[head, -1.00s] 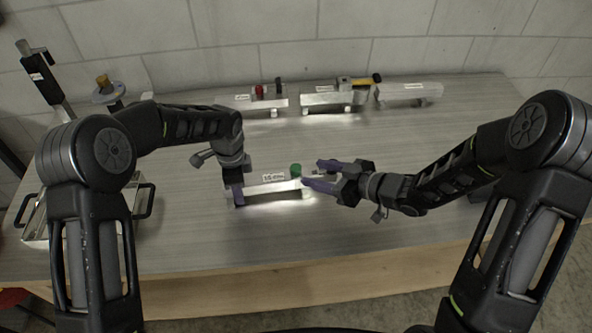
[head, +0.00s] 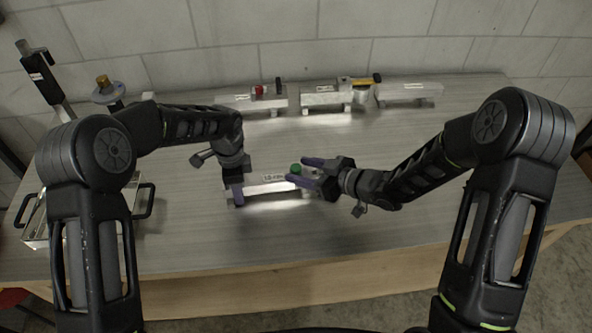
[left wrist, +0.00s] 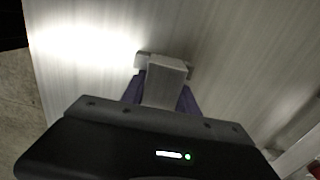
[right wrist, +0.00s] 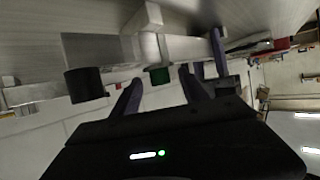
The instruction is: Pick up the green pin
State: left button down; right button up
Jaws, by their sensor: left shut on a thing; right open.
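The green pin (head: 296,168) stands at the right end of an aluminium trailer (head: 266,188) on the table. In the right wrist view the green pin (right wrist: 159,76) shows between and beyond the fingertips. My right gripper (head: 303,172) is open, with its fingers at the trailer's right end, around or just beside the pin; I cannot tell whether they touch it. My left gripper (head: 234,195) is shut on the trailer's left end. The left wrist view shows the trailer's end (left wrist: 166,80) between the purple fingers.
Further trailers stand in a row at the back: one with a red pin (head: 259,90) and a black pin (head: 278,85), one with a yellow-black item (head: 366,79), one bare (head: 410,91). A metal tray (head: 146,200) with black handles is at left. The table's middle right is clear.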

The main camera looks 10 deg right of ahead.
jog(key=shift+c, duration=0.3)
grip_shut()
dwell(0.3)
